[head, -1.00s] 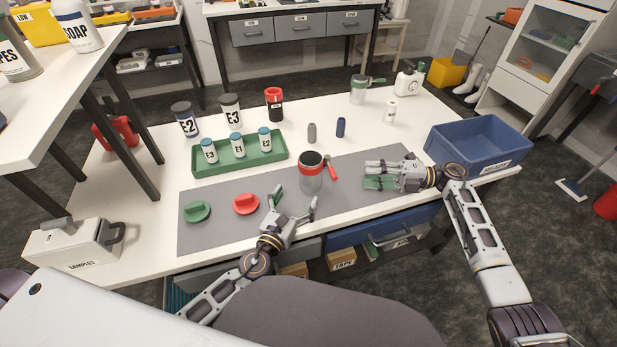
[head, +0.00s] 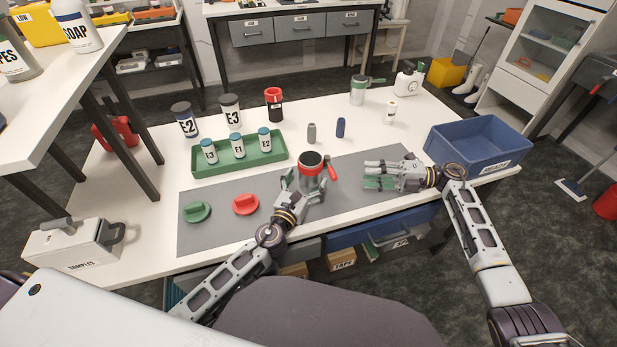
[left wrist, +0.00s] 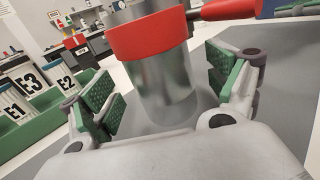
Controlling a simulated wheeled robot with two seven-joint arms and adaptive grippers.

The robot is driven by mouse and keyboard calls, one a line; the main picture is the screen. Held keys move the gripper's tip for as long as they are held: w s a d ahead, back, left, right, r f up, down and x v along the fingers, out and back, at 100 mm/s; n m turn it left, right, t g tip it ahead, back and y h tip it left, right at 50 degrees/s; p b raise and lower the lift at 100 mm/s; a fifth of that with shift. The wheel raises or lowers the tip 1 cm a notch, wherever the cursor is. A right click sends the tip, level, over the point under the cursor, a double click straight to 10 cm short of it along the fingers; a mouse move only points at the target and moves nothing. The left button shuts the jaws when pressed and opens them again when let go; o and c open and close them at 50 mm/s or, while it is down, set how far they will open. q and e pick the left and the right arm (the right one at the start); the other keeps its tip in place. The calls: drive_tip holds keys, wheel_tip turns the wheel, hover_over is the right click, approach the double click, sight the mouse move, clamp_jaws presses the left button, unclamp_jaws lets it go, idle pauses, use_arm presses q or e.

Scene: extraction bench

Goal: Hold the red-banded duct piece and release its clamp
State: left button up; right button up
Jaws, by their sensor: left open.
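The red-banded duct piece (head: 311,176) stands upright on the grey mat, a clear grey cylinder with a red band near its top. Its clamp lever (head: 331,171) is red and sticks out to the right. My left gripper (head: 305,183) is open around the lower part of the piece. In the left wrist view the duct piece (left wrist: 165,85) stands between the green finger pads, with gaps visible on both sides. The red lever (left wrist: 225,10) shows at the top. My right gripper (head: 378,175) is over the mat's right part, to the right of the piece; its finger gap is unclear.
A green lid (head: 197,212) and a red lid (head: 246,204) lie on the grey mat (head: 215,237). A green tray (head: 270,156) with labelled bottles is behind. A blue bin (head: 478,142) stands right. Another duct piece (head: 358,92) with a green band stands at the back.

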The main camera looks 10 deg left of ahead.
use_arm(q)
drive_tip(key=shift+w+d, duration=0.1)
drive_tip(key=shift+w, duration=0.7)
drive_tip(key=shift+c, duration=0.3)
drive_tip(key=c, duration=1.3)
